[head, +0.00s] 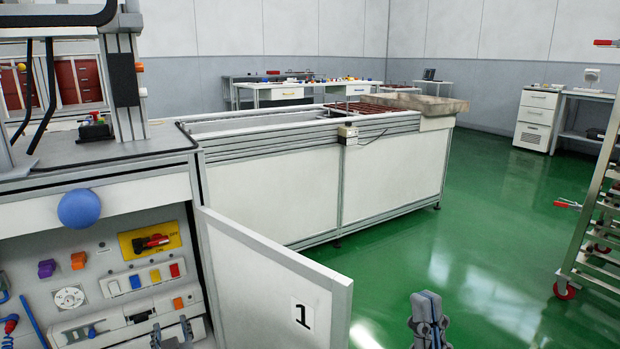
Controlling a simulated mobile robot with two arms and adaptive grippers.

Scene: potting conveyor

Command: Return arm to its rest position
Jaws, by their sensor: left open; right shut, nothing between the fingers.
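My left gripper (171,335) shows at the bottom left edge of the head view. Its two fingers point up and stand apart, with nothing between them. They appear in front of the lower part of a control panel (102,262); I cannot tell the distance to it. My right gripper (428,318) shows at the bottom, right of the middle, above the green floor. Its fingers point up, are shut together and hold nothing. Both arms are cut off by the lower edge of the picture.
An open white door (262,285) marked "1" stands between the grippers. A blue ball-shaped knob (79,208) sits above the panel. A long white-sided conveyor (390,178) stands behind. A wheeled metal rack (590,225) is at right. The green floor (480,255) between is clear.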

